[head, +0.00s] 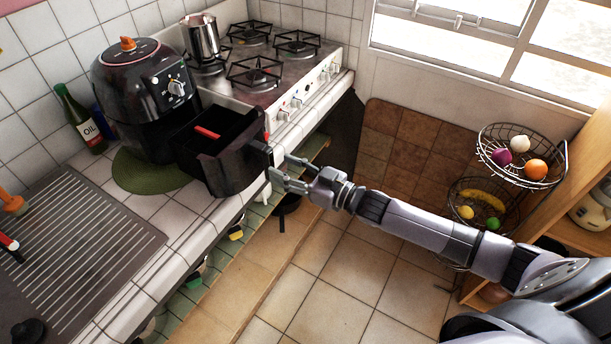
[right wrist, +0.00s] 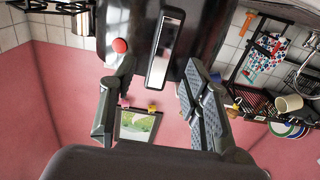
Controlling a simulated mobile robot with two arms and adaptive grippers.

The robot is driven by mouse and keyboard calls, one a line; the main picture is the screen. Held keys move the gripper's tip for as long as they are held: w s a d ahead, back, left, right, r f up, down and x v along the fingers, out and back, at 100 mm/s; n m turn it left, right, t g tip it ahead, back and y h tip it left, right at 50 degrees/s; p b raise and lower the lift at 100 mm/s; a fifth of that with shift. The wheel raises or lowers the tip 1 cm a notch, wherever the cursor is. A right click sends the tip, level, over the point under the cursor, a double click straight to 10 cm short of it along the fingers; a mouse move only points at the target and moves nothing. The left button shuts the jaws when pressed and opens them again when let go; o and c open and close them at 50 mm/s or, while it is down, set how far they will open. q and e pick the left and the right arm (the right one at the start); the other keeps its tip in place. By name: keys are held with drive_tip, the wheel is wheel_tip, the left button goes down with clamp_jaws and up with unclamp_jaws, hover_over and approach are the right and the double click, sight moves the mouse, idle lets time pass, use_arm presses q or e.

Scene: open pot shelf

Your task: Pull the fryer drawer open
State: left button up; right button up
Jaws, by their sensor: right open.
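The black air fryer (head: 145,100) stands on a green mat on the tiled counter in the head view. Its drawer (head: 225,165) is pulled well out toward the counter's front edge, with its inside showing and a red piece in it. The drawer handle (head: 261,148) points toward my right gripper (head: 279,172), which is open. In the right wrist view, the handle with its silver strip (right wrist: 166,48) shows between and beyond the two open fingers of that gripper (right wrist: 160,85). I cannot tell whether a finger touches it. My left gripper is not in view.
A stove (head: 265,70) with a steel pot (head: 201,38) is beside the fryer. A green oil bottle (head: 80,118) stands behind it at left. Wire fruit baskets (head: 521,157) hang at right. The tiled floor (head: 370,265) in front is mostly clear.

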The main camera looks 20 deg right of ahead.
drive_tip(key=v, duration=0.6)
drive_tip(key=shift+s+d, duration=0.2)
drive_tip(key=shift+s, duration=0.1)
drive_tip(key=s+d+f+m+g+h+b, duration=0.1)
drive_tip(key=s+d+f+h, duration=0.2)
drive_tip(key=f, duration=0.9)
drive_tip(key=s+d+f+m+g+h+b, duration=0.1)
drive_tip(key=s+d+f+m+g+h, duration=0.15)
drive_tip(key=f, duration=0.85)
drive_tip(key=s+d+f+m+g+h, duration=0.1)
drive_tip(key=s+d+f+h, duration=0.3)
drive_tip(key=f, duration=0.8)
drive_tip(key=s+a+f+g+b, duration=0.1)
drive_tip(key=s+f+g, duration=0.3)
drive_tip(key=s+f, duration=0.95)
drive_tip(key=s+a+f+g, duration=0.2)
drive_tip(key=s+a+f, duration=0.1)
drive_tip(key=s, duration=0.7)
drive_tip(key=s+a+f+g+h+b, duration=0.1)
drive_tip(key=s+a+f+g, duration=0.2)
drive_tip(key=s, duration=0.8)
drive_tip(key=shift+a+f, duration=0.55)
drive_tip(key=shift+f, duration=0.4)
drive_tip(key=shift+w, duration=0.1)
